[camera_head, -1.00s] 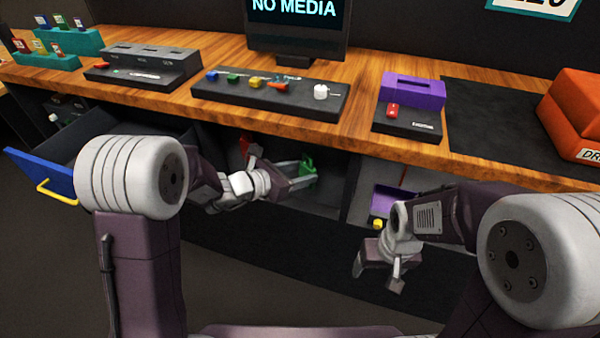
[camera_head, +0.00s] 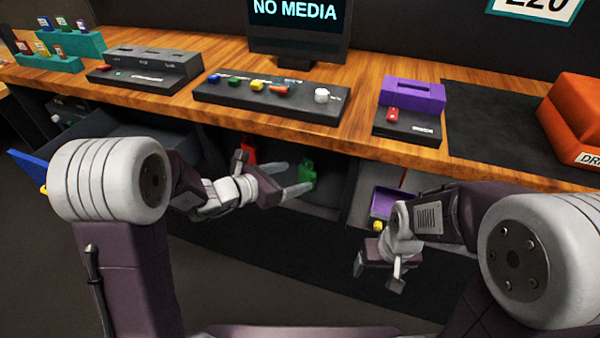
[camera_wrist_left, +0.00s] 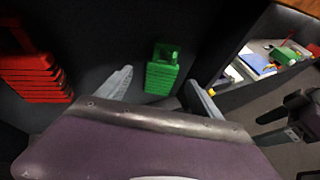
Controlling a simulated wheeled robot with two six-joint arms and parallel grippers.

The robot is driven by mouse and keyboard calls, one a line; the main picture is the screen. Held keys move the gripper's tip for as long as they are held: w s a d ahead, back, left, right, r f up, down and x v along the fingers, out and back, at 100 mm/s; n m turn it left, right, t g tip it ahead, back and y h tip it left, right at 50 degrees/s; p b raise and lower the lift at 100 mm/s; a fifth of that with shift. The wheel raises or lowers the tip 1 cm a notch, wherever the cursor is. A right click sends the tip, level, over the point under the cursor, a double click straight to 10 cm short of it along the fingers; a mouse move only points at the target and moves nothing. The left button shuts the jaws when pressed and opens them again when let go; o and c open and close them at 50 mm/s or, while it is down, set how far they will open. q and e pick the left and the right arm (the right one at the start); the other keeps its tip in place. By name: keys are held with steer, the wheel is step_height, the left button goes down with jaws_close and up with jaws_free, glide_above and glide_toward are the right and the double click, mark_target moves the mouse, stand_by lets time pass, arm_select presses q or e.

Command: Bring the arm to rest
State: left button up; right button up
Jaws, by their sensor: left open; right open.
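My left gripper (camera_head: 285,181) is open and empty in front of the shelf opening under the desk. Its two fingers also show in the left wrist view (camera_wrist_left: 160,92), apart from each other. A green object (camera_head: 306,175) stands inside the shelf just beyond the fingers; it also shows in the left wrist view (camera_wrist_left: 162,72). A red object (camera_head: 248,151) is in the shelf further left, partly hidden by my arm. My right gripper (camera_head: 378,278) hangs open and empty in front of the right-hand compartment.
A drawer with a blue front (camera_head: 26,169) stands open at the left. A purple tray (camera_head: 385,203) sits in the right compartment. On the desk are a panel with coloured knobs (camera_head: 270,98), a purple block (camera_head: 412,94) and an orange box (camera_head: 575,115). The floor in front is clear.

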arm_select(q)
steer(key=p+v, duration=0.1)
steer(key=v, duration=0.4)
steer(key=shift+s+r, duration=0.1)
steer(key=shift+s, duration=0.15)
